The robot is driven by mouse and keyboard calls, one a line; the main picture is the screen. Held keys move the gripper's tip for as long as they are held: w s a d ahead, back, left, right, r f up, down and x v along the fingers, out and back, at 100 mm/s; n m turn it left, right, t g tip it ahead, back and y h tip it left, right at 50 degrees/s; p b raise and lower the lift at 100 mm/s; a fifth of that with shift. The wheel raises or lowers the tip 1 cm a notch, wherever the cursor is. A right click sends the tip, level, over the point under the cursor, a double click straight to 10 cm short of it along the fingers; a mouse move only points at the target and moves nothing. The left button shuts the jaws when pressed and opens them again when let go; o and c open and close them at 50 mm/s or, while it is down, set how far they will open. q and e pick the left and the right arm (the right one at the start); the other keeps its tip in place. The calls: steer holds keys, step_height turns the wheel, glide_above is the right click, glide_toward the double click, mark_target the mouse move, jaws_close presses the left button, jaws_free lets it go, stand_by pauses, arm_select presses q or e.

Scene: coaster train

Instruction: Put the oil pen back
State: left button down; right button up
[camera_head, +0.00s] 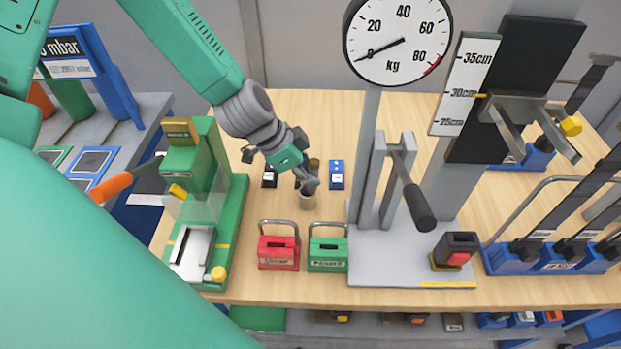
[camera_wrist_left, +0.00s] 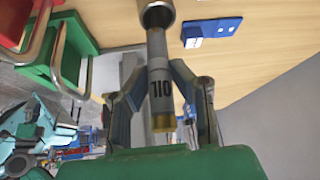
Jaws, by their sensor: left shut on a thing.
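My left gripper (camera_head: 308,184) reaches down over the wooden table, just above a small tan cup-like holder (camera_head: 307,201). In the left wrist view the gripper (camera_wrist_left: 156,85) is shut on the oil pen (camera_wrist_left: 161,88), a grey cylinder marked OIL with a yellowish end towards the camera. The pen's narrow far end meets the mouth of the round holder (camera_wrist_left: 157,10) and seems to enter it; how deep I cannot tell. In the head view the pen is mostly hidden by the gripper. My right gripper is in neither view.
A red box (camera_head: 278,252) and a green box (camera_head: 328,254) with handles stand in front of the holder. A blue block (camera_head: 337,175) is behind it to the right. A green press (camera_head: 207,215) stands left, and a grey lever stand with a dial (camera_head: 398,42) stands right.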

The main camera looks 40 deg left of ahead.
arm_select(q)
steer(key=shift+s+a+f, duration=0.1)
steer(key=shift+a+f, duration=0.35)
steer(key=shift+f, duration=0.2)
steer(key=shift+s+a+f, duration=0.1)
steer(key=shift+a+f, duration=0.3)
steer(key=shift+f, duration=0.2)
steer(key=shift+w+a+f, duration=0.1)
steer(key=shift+w+a, duration=0.05)
steer(key=shift+a, duration=0.15)
steer(key=c, duration=1.7)
jaws_free()
steer(key=shift+w+a, duration=0.1)
steer(key=shift+a, duration=0.05)
steer(key=o, duration=0.3)
steer(key=shift+d+r, duration=0.2)
steer(key=shift+d, duration=0.4)
steer(key=shift+d+r, duration=0.1)
steer(key=shift+r, duration=0.05)
steer(key=v, duration=0.7)
steer(key=shift+s, duration=0.2)
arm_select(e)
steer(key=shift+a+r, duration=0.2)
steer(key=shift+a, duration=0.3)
